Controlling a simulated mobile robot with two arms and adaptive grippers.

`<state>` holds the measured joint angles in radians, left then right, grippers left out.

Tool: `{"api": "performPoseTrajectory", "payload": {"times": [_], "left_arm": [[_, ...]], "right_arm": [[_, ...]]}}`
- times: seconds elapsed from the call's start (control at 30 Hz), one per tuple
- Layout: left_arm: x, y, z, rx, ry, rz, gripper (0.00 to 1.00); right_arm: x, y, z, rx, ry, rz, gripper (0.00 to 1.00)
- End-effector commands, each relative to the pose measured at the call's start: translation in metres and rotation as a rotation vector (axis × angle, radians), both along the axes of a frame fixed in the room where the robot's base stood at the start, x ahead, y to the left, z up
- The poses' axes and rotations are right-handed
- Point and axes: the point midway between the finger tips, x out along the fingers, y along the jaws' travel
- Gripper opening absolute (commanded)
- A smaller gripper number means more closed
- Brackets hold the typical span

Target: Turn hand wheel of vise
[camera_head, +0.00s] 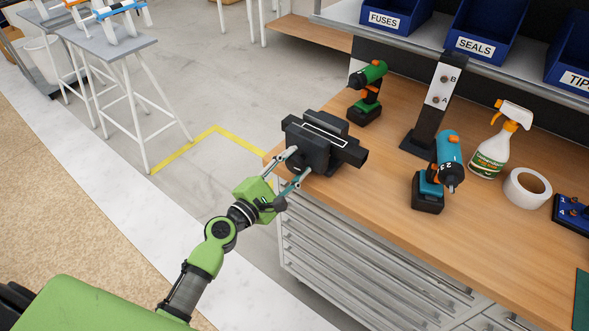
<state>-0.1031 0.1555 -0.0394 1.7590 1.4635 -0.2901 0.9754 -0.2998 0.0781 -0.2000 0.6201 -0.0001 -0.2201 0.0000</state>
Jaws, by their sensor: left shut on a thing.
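The black vise (322,140) sits at the left corner of the wooden workbench, with its jaws upward. My left gripper (298,164) reaches in from the lower left to the vise's near side. Its two fingers lie one above the other against the front of the vise, shut on the hand wheel. The wheel itself is mostly hidden by the fingers and the dark vise body, so its turn angle cannot be told. My right gripper is not in view.
On the workbench (385,195) stand a green-orange drill (367,92), a black post with a white plate (436,95), a teal drill (440,170), a spray bottle (495,145) and a tape roll (527,188). Blue bins (490,28) line the shelf. Drawers (340,260) lie below.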

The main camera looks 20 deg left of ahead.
Motion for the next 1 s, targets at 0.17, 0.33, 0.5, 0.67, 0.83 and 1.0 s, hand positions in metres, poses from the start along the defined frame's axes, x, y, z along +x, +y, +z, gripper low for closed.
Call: {"api": "performPoseTrajectory", "payload": {"times": [0.17, 0.33, 0.5, 0.67, 0.83, 1.0], "left_arm": [[0.0, 0.001, -0.003, 0.162, -0.057, -0.001, 0.16], [0.0, 0.001, -0.002, 0.313, -0.111, -0.002, 0.16], [0.0, 0.001, -0.001, 0.465, -0.167, -0.003, 0.16], [0.0, 0.001, 0.0, 0.608, -0.218, -0.003, 0.16], [0.0, 0.001, 0.001, 0.76, -0.273, -0.003, 0.16], [0.0, 0.001, 0.001, 0.912, -0.327, -0.002, 0.16]], "right_arm": [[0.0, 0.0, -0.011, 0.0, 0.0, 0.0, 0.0], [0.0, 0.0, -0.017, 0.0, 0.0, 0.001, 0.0], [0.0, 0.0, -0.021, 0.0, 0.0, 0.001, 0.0], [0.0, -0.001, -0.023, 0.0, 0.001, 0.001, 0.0], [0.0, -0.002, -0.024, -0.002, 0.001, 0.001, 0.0], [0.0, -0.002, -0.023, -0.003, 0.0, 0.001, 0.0]]}}
